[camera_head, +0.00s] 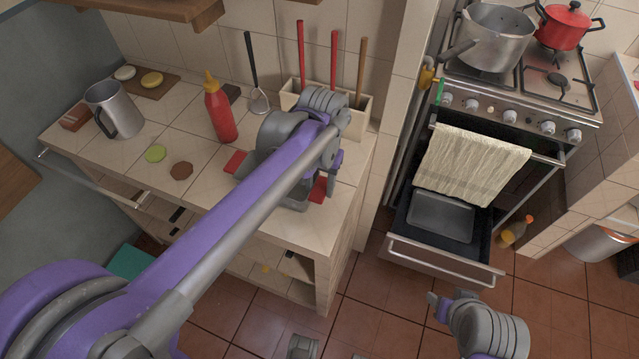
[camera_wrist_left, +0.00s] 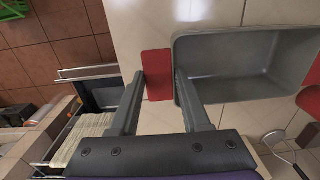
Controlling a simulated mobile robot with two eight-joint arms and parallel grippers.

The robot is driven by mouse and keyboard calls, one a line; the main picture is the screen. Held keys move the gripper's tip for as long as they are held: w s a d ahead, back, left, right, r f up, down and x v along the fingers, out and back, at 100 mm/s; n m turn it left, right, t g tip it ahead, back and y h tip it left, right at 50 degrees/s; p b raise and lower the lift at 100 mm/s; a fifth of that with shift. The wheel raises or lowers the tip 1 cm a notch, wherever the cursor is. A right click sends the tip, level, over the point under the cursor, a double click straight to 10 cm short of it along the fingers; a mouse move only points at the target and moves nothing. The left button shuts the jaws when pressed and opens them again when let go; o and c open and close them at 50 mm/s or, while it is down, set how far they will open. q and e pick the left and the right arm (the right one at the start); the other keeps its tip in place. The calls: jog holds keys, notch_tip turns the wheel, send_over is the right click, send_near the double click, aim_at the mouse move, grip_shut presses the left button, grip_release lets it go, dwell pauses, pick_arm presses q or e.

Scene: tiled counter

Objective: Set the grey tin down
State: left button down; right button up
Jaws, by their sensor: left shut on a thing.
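The grey tin (camera_wrist_left: 245,62) is an empty, open rectangular pan, seen upright in the left wrist view. In the head view the tin (camera_head: 256,164) is mostly hidden behind my left arm, over the counter's right part.
A red squeeze bottle (camera_head: 220,110) stands left of the tin. A utensil box (camera_head: 357,116) stands behind my left wrist. The oven door (camera_head: 447,262) is open at right.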

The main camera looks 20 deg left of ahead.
pick_arm(q)
jog(key=shift+c, duration=1.8)
grip_release()
notch_tip(320, 180, up, 12)
jog(key=p, duration=0.1)
jog(key=s+a+f+t, duration=0.2)
jog(key=s+f, duration=0.5)
jog(key=f, duration=0.1)
jog(key=s+a+f+n+t, duration=0.1)
jog(key=s+a+f+t, duration=0.1)
jog(key=s+f, duration=0.6)
jog(key=shift+s+a+f+t, duration=0.15)
jog(key=shift+s+f+t, duration=0.05)
jog(key=shift+t, duration=0.4)
